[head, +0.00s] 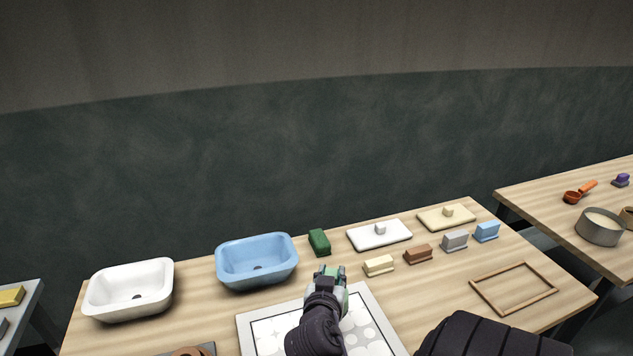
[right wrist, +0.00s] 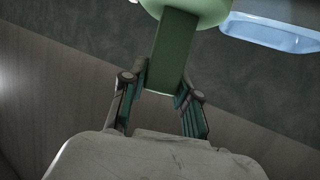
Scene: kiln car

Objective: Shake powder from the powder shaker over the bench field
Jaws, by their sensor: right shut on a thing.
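In the right wrist view the right gripper (right wrist: 160,88) is shut on the green handle of the powder shaker (right wrist: 176,50). The shaker's round, pale green body is at the top of that view, partly cut off. In the head view the gripper and arm hide most of the shaker and part of the field. I cannot make out any powder. My left gripper is not in view.
A white basin (head: 130,289) and a blue basin (head: 257,262) stand at the back left. Another table holds a round tin (head: 600,228) and an orange scoop (head: 573,197).

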